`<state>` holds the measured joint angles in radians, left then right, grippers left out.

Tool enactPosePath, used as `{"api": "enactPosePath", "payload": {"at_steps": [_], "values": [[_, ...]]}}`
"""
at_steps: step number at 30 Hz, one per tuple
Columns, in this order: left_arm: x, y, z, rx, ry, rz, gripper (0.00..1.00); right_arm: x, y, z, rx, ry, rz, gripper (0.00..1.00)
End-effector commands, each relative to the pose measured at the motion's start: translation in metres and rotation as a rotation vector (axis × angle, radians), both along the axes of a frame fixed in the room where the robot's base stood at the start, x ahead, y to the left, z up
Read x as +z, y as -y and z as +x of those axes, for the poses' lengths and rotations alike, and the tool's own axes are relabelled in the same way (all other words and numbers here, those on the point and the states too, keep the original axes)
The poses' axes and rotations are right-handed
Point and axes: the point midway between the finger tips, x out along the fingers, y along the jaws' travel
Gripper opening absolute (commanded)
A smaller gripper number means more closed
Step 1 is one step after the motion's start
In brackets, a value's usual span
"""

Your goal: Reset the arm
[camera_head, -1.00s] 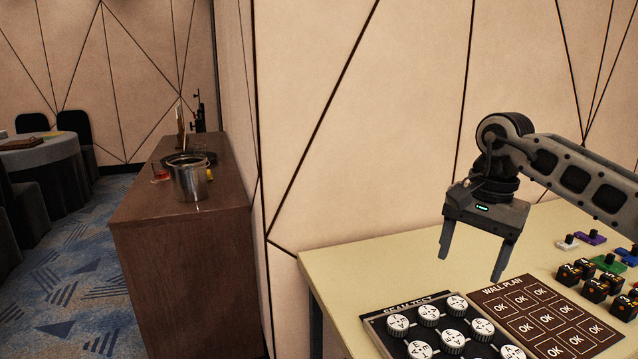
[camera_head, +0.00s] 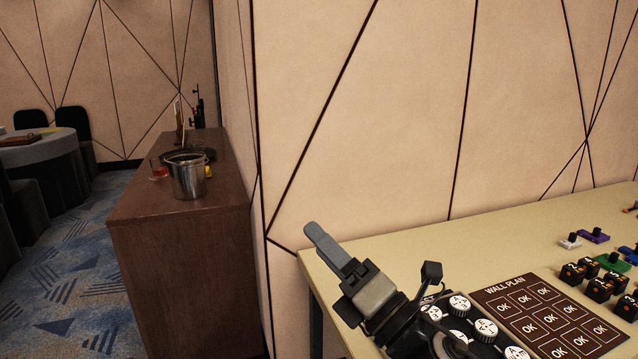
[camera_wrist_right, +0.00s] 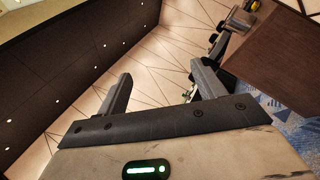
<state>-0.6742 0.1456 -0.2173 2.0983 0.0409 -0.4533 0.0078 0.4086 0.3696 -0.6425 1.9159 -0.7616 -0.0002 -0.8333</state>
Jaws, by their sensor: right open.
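My right gripper (camera_head: 318,238) is at the near left corner of the cream table, pointing up and left, seen almost edge-on. The right wrist view shows its two fingers (camera_wrist_right: 161,72) spread apart with nothing between them. The right forearm comes up from the bottom edge of the head view, over the black panel of round white knobs (camera_head: 485,327), and hides part of that panel. My left gripper is in neither view.
The cream table (camera_head: 440,252) holds a brown WALL PLAN board (camera_head: 511,284) with OK squares. Several black blocks (camera_head: 598,290) and coloured pieces (camera_head: 593,235) stand at right. A brown sideboard (camera_head: 175,250) carries a metal bucket (camera_head: 188,178). The wall stands close behind the table.

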Motion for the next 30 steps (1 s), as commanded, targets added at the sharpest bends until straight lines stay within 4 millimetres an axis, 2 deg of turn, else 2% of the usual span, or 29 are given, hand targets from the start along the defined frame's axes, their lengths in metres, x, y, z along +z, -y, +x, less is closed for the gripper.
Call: {"api": "enactPosePath", "payload": {"at_steps": [1,3,5,6,8,9,13,16,21,30], "values": [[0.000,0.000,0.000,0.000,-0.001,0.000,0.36,-0.018,0.023,0.002,-0.071,-0.190,0.166,0.69],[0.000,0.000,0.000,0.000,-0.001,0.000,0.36,-0.050,0.061,0.004,-0.185,-0.460,0.398,0.69],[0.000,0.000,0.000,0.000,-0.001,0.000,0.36,-0.085,0.090,-0.003,-0.287,-0.679,0.586,0.69],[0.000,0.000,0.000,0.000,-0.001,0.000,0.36,-0.109,0.108,-0.011,-0.353,-0.810,0.697,0.69],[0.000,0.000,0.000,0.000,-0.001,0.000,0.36,-0.145,0.130,-0.030,-0.454,-0.994,0.852,0.69],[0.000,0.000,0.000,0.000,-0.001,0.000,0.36,-0.167,0.142,-0.046,-0.522,-1.105,0.944,0.69],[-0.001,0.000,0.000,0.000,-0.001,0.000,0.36,-0.221,0.167,-0.097,-0.713,-1.375,1.170,0.69],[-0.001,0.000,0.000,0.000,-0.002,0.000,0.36,-0.246,0.176,-0.132,-0.830,-1.510,1.281,0.69],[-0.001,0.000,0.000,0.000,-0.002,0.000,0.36,-0.271,0.185,-0.183,-0.997,-1.673,1.412,0.69],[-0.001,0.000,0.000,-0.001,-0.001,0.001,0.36,-0.292,0.192,-0.262,-1.265,-1.874,1.564,0.69]]}}
